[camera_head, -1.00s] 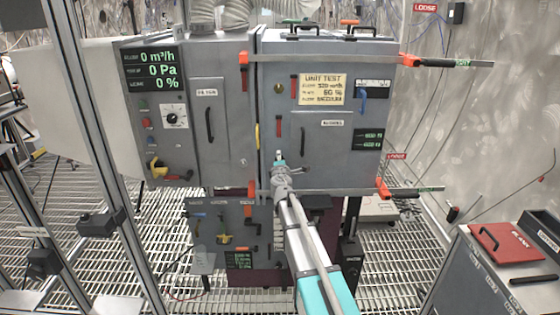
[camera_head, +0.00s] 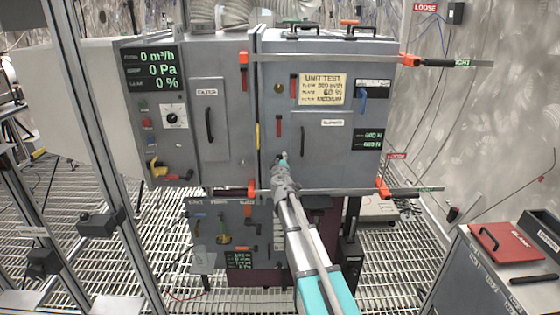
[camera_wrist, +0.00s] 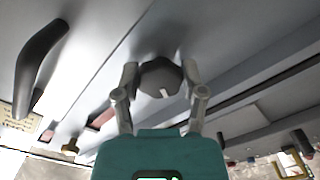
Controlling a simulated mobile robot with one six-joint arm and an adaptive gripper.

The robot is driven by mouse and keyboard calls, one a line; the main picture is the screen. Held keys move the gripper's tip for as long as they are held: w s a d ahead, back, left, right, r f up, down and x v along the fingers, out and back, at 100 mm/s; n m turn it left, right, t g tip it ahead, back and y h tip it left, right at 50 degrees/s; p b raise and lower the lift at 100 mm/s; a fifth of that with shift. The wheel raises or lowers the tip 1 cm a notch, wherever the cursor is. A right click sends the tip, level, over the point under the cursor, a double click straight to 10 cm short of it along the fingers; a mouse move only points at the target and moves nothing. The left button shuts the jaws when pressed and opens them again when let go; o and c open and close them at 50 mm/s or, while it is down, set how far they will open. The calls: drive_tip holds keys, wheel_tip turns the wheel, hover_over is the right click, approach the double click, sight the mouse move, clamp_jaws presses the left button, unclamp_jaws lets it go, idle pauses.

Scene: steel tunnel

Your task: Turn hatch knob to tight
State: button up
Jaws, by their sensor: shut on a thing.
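The hatch knob (camera_wrist: 160,80) is dark and faceted with a small white mark, seen between my fingers in the wrist view. My gripper (camera_wrist: 160,72) has one finger on each side of it and is shut on it. In the head view my gripper (camera_head: 281,160) reaches the lower left of the grey hatch door (camera_head: 340,165), near its edge, and the knob is hidden there. A long clamp bar with orange ends runs along the door's top (camera_head: 335,57), and another along its bottom (camera_head: 350,190). I cannot read the knob's setting.
A dark door handle (camera_head: 303,141) stands close to the right of my gripper and shows large in the wrist view (camera_wrist: 38,65). A control panel (camera_head: 150,100) reads 0 Pa at left. A cart with a red case (camera_head: 505,243) stands at lower right.

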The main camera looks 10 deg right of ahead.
drive_tip(key=m, duration=1.2)
drive_tip(key=shift+m, duration=0.4)
drive_tip(key=o, duration=1.2)
drive_tip(key=shift+c, duration=0.2)
drive_tip(key=v, duration=1.2)
